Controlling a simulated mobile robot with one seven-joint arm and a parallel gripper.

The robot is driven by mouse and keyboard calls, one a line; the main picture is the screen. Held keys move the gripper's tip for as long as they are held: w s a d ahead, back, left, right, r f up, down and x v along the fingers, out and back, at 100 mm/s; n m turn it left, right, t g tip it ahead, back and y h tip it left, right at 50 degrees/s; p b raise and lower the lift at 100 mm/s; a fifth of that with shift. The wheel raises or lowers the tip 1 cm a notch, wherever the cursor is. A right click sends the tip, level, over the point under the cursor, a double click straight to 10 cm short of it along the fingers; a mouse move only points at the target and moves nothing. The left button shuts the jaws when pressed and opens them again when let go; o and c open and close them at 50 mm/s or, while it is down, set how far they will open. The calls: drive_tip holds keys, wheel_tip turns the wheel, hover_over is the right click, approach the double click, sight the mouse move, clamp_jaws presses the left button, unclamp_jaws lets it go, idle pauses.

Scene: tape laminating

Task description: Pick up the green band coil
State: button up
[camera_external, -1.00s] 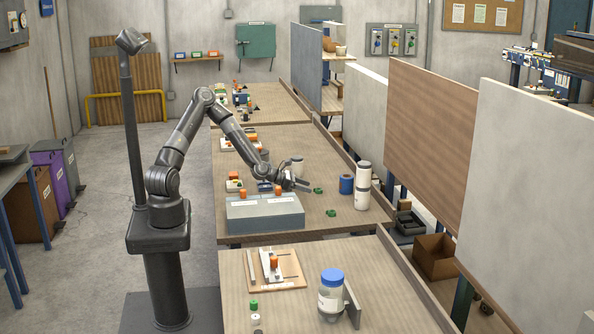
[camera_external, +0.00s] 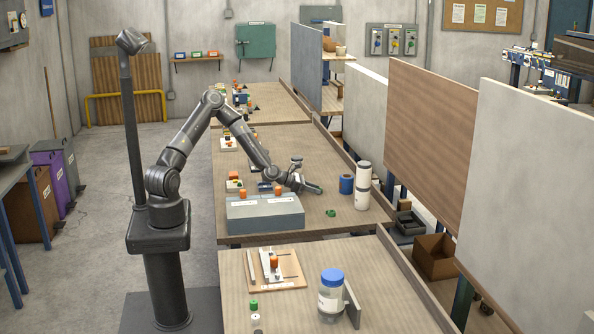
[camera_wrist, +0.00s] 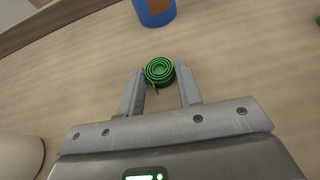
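The green band coil (camera_wrist: 159,71) lies on the wooden table in the wrist view. It sits between the tips of my gripper's two fingers, nearer the left one, with a loose tail hanging toward the left finger. My gripper (camera_wrist: 160,88) is open, with a gap visible between the right finger and the coil. In the external view my gripper (camera_external: 312,189) is low over the middle table, at a green coil (camera_external: 317,189). A second green coil (camera_external: 331,212) lies nearer the front of that table.
A blue cylinder (camera_wrist: 154,10) stands just beyond the coil, and it also shows in the external view (camera_external: 346,184). White canisters (camera_external: 362,186) stand to its right. A grey box (camera_external: 264,213) with orange parts on top is at the table's front left.

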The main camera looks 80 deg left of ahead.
drive_tip(key=c, duration=0.4)
drive_tip(key=shift+c, duration=0.2)
drive_tip(key=shift+r, duration=0.5)
drive_tip(key=r, duration=0.2)
drive_tip(key=d+r, duration=0.1)
drive_tip(key=r, duration=0.1)
drive_tip(key=shift+s+d, duration=0.1)
drive_tip(key=shift+s, duration=0.15)
drive_tip(key=s+d+r, duration=0.4)
drive_tip(key=d+r, duration=0.2)
drive_tip(key=d, duration=0.3)
drive_tip(key=shift+d, duration=0.35)
